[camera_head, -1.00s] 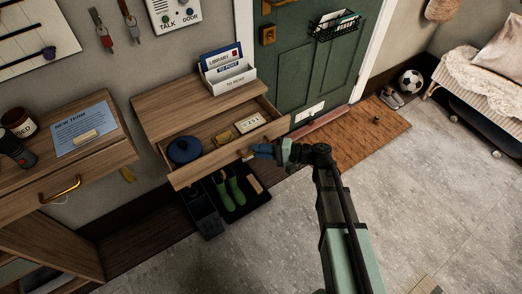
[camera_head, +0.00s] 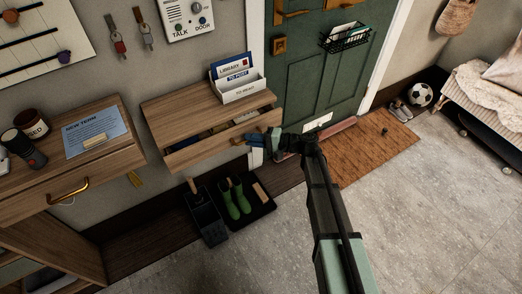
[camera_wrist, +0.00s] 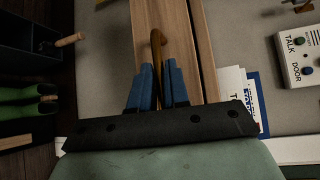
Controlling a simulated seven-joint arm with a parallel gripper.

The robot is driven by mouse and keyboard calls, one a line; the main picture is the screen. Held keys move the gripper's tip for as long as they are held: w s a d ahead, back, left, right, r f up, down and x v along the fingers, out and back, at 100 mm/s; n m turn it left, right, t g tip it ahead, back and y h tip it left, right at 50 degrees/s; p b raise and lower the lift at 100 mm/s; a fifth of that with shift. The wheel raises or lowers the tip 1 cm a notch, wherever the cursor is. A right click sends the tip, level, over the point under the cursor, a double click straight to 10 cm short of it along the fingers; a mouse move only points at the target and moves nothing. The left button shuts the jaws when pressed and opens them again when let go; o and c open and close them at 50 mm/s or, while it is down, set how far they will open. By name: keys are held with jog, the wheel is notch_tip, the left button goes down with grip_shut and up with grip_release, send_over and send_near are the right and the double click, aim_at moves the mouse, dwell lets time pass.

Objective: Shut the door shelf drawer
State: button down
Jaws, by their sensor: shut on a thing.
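The door shelf drawer (camera_head: 198,152) is a wooden drawer under a small wooden wall shelf (camera_head: 190,112) left of the green door. It stands out a little way, with a narrow gap showing its contents in shadow. My gripper (camera_head: 252,140) is at the right part of the drawer's front. In the wrist view its blue fingers (camera_wrist: 158,88) are shut on the brass drawer handle (camera_wrist: 157,45), and the drawer front (camera_wrist: 178,40) lies right beside them. The wrist view also shows the shelf's edge (camera_wrist: 204,50).
A letter holder (camera_head: 240,88) stands on the shelf. Below are green boots (camera_head: 235,198) on a dark tray and a dark box (camera_head: 205,212). Another wooden cabinet (camera_head: 115,160) with a brass handle is at the left.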

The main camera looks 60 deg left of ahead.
aim_at(248, 131)
jog(key=shift+a, duration=2.55)
jog(key=shift+r, duration=0.1)
jog(key=c, duration=1.4)
grip_release()
jog(key=shift+a, duration=0.15)
jog(key=shift+o, duration=1.1)
jog(key=shift+d, duration=0.2)
jog(key=shift+w, duration=0.1)
jog(key=v, duration=1.3)
jog(key=shift+w+d, duration=0.2)
jog(key=shift+d, duration=0.1)
